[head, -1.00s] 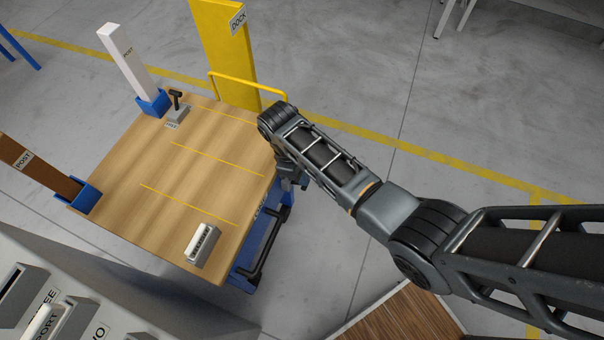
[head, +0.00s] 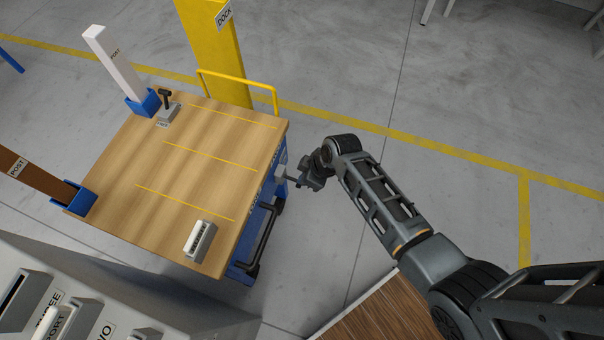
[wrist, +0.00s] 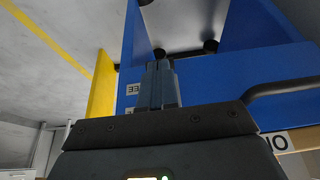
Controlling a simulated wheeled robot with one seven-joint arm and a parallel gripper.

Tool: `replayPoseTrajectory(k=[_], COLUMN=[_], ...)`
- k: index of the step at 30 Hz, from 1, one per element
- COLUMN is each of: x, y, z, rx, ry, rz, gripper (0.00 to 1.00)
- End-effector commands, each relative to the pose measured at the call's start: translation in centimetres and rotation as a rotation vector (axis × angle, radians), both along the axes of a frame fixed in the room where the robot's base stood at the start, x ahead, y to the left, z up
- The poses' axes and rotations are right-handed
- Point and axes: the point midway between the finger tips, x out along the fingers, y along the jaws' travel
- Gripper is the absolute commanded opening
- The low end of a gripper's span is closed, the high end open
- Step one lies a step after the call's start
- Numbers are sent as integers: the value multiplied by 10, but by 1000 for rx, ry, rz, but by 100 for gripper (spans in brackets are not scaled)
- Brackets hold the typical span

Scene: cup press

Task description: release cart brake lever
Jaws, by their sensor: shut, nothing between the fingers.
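The cart (head: 205,165) has a wooden top and a blue frame. A black bent bar (head: 262,240) sticks out from its near right side; it also shows at the right of the wrist view (wrist: 285,87). A small black T-handled lever (head: 165,100) stands on a grey block at the cart's far left corner. I cannot tell for sure which is the brake lever. My gripper (head: 284,178) is just off the cart's right side, pointing at it. In the wrist view its fingers (wrist: 159,68) are shut and empty, in front of the blue frame (wrist: 225,85).
A yellow dock post (head: 210,50) and yellow rail (head: 240,85) stand at the far end. White (head: 112,62) and brown (head: 32,168) posts stand at the left edge.

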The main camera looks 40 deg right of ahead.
Motion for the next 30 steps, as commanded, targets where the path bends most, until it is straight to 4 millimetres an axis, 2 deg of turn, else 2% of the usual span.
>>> replayPoseTrajectory(k=[1,12,30], x=[-2,-3,-5], y=[-1,-2,-2], z=[-6,-19,-25], rx=[24,22,21], ry=[-29,-27,-23], rz=[-3,2,3], gripper=[0,0,0])
